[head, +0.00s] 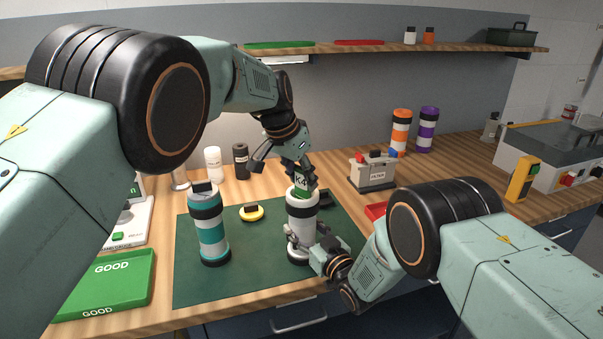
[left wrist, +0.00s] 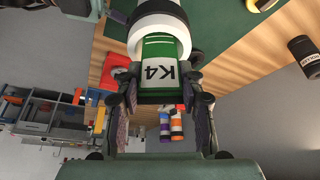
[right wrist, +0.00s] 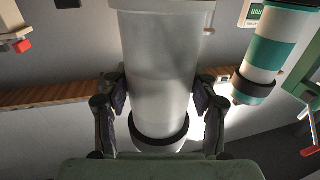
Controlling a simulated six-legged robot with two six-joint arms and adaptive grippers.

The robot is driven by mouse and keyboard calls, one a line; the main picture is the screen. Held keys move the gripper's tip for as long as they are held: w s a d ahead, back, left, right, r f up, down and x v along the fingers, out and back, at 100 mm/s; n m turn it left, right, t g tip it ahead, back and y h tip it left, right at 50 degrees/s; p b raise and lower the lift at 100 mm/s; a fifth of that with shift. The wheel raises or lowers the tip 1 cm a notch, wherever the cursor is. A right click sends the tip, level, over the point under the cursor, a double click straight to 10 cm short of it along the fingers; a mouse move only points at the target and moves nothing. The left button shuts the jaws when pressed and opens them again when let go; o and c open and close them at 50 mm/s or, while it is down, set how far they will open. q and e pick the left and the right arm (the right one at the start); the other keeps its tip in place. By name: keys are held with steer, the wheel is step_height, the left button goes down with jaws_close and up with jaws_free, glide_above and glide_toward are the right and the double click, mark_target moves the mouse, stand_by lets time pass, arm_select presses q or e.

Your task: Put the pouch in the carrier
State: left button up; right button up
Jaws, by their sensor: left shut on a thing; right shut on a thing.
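The pouch (head: 303,183) is green with a white label reading K4. My left gripper (head: 299,170) is shut on its upper end, and the label also shows in the left wrist view (left wrist: 158,72). The white carrier (head: 301,208) with dark bands stands upright on the green mat. The pouch's lower end is inside the carrier's open mouth (left wrist: 148,20); how deep it reaches is hidden. My right gripper (head: 312,250) is shut on the carrier's lower body, with a finger on each side of the wall (right wrist: 160,75) in the right wrist view.
A teal and white carrier (head: 209,230) stands to the left on the mat (head: 240,265). A yellow round cap (head: 251,213) lies between the two carriers. A green GOOD tray (head: 110,280) is at the left. A grey box (head: 372,172) stands behind right.

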arm_select(q)
steer(key=shift+f, duration=0.3)
steer(key=o, duration=2)
steer(key=v, duration=1.2)
arm_select(e)
steer(key=o, duration=1.4)
